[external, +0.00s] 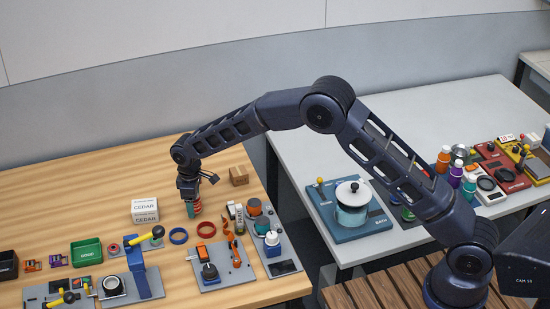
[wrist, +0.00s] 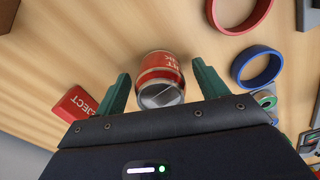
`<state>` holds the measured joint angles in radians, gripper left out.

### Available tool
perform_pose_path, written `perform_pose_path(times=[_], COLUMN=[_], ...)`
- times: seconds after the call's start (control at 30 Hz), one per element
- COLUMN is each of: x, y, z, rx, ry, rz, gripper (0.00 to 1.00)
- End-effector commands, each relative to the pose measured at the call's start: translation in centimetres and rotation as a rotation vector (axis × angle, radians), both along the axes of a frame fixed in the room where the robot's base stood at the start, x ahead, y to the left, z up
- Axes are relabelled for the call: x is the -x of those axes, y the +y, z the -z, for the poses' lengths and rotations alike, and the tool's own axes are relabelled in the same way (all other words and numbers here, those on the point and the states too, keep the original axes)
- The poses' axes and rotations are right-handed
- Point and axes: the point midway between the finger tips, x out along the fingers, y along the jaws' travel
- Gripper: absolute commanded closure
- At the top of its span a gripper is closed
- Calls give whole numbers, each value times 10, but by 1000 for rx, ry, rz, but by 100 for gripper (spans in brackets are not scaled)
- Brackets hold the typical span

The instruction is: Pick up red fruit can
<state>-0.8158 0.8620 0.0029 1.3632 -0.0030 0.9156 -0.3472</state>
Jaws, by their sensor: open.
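The red fruit can (wrist: 161,72) stands on the wooden table, with its metal end and white lettering showing in the wrist view. My gripper (wrist: 158,82) is open, with one green finger on each side of the can and a visible gap at both sides. In the external view my gripper (external: 190,195) points down over the can (external: 195,210), which is partly hidden beneath it.
A blue ring (wrist: 257,66) and a red ring (wrist: 238,15) lie to the right of the can. A red box (wrist: 80,103) is near the left finger. White CEDAR boxes (external: 145,211) and a brown box (external: 238,176) stand nearby.

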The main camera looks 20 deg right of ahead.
Motion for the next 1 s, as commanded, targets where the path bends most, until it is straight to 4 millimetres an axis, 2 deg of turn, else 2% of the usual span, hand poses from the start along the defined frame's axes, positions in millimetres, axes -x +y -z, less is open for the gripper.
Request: perform_pose_path(times=[0.03, 0.2, 0.3, 0.53, 0.67, 0.87, 1.0], x=[0, 0, 0, 0, 0, -1, 0], y=[0, 0, 0, 0, 0, 1, 1], z=[0, 0, 0, -1, -10, -45, -81], rx=[0, 0, 0, 0, -1, -4, -2], ry=[0, 0, 0, 0, 0, -2, -2], rz=[0, 0, 0, 0, 1, 1, 0], gripper=[32, 65, 80, 80, 80, 80, 80])
